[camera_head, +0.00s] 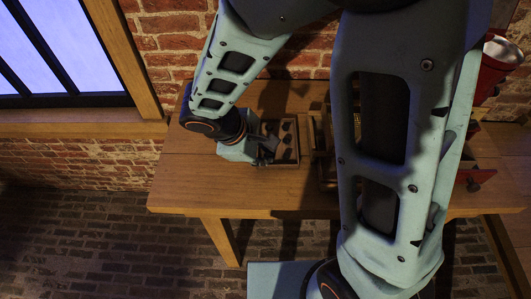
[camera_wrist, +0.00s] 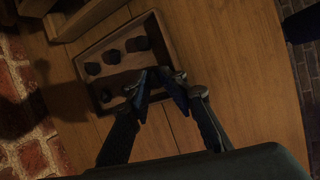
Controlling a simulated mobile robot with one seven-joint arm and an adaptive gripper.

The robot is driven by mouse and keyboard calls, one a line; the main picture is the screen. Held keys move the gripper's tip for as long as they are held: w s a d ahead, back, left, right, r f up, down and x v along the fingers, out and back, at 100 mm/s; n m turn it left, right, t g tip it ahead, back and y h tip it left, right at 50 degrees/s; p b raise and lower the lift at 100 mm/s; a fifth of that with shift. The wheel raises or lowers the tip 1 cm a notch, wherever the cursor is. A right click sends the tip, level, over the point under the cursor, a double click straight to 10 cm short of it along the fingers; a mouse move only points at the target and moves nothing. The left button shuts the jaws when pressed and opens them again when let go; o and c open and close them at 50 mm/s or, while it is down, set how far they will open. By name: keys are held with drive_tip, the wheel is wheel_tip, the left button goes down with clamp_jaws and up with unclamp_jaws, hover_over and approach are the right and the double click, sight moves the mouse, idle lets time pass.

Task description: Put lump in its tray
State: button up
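The wooden tray (camera_wrist: 168,34) shows in the wrist view with several dark lumps in it. Three lumps, one of them this lump (camera_wrist: 138,44), lie in a row along its far part. Another dark lump (camera_wrist: 105,95) lies in the near part, left of my fingers. My gripper (camera_wrist: 161,77) is over the tray's near right side, its fingers apart with no lump clearly seen between them. In the head view my gripper (camera_head: 268,150) is at the left side of the tray (camera_head: 283,163). Dim light hides whether the fingertips touch anything.
The wooden table (camera_head: 185,165) has free room left of the tray. A wooden frame-like object (camera_head: 323,150) stands right of the tray, partly behind my arm. A red container (camera_head: 494,68) with a pale top and a red drawer-like part (camera_head: 477,176) are at the right.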

drive_tip(key=shift+w+r+p, duration=0.1)
drive_tip(key=shift+r+p, duration=0.35)
drive_tip(key=shift+p, duration=0.15)
drive_tip(key=v, duration=1.1)
drive_tip(key=shift+a+r+p, duration=0.2)
drive_tip(key=shift+r+p, duration=0.1)
drive_tip(key=shift+p, duration=0.05)
